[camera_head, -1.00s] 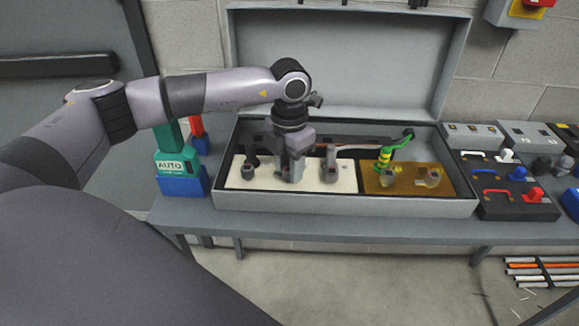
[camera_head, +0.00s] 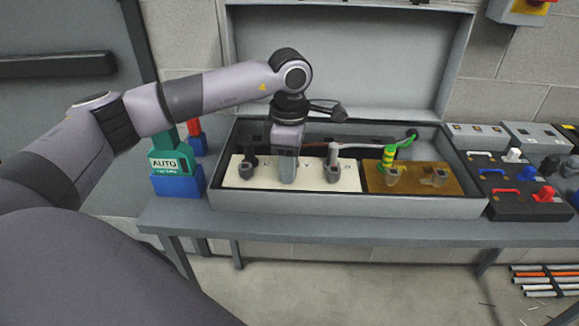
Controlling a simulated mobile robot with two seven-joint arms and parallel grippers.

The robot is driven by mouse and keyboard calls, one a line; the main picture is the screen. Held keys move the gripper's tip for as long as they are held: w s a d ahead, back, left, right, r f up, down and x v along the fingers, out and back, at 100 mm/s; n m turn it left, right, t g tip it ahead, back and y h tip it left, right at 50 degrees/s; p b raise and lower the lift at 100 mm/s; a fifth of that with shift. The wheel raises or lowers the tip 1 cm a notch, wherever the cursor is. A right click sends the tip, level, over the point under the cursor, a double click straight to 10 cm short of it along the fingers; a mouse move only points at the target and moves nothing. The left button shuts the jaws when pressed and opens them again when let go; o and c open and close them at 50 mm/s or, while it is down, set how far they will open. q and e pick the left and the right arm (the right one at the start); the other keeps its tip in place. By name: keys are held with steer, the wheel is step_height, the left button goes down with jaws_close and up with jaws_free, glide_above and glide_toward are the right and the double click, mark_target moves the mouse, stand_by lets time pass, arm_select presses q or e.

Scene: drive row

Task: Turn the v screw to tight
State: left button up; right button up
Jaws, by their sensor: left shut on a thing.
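The white terminal block (camera_head: 312,181) lies in the open grey box (camera_head: 340,204). It carries a left terminal (camera_head: 247,166) with a dark lead and a right terminal (camera_head: 332,166) with a grey lead. My left gripper (camera_head: 288,176) points down onto the middle terminal, between these two. It is shut on the v screw there. The screw itself and most of the middle terminal are hidden behind the fingers, so its angle cannot be seen. My right gripper is out of view.
A brown board (camera_head: 412,184) with a green-yellow lead (camera_head: 391,154) lies right of the white block. The raised lid (camera_head: 350,60) stands behind my left wrist. A green AUTO unit (camera_head: 172,158) stands left of the box; a black panel with handles (camera_head: 515,190) sits right.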

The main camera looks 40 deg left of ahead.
arm_select(q)
steer(key=shift+r+m+b, duration=0.1)
steer(key=shift+m+b, duration=0.2)
steer(key=shift+m, duration=0.8)
steer(key=o, duration=0.9)
steer(key=shift+o, duration=0.2)
